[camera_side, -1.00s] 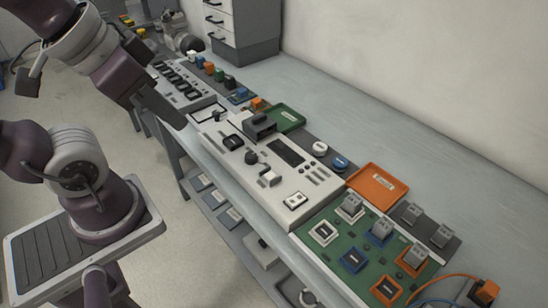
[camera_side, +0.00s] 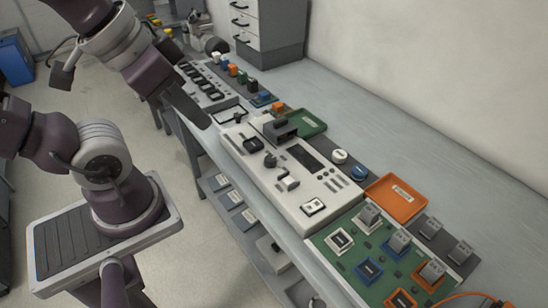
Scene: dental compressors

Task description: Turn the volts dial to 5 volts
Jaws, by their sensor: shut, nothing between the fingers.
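A white control panel (camera_side: 262,187) lies on the bench in the middle of the view. It has a dark display (camera_side: 303,158), a black round knob (camera_side: 270,160), a white knob or lever (camera_side: 288,183) and other black parts. The lettering is too small to read, so I cannot tell which control is the volts dial or what it is set to. My gripper (camera_side: 206,122) is shut and empty, to the left of the panel and apart from its knobs. It points down toward the bench's front edge.
A black block (camera_side: 280,130) stands at the panel's back edge, near a green tray (camera_side: 312,122). An orange tray (camera_side: 391,199) and a green circuit board (camera_side: 352,255) lie to the right. A switch panel (camera_side: 205,87) is farther back. The bench along the wall is mostly clear.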

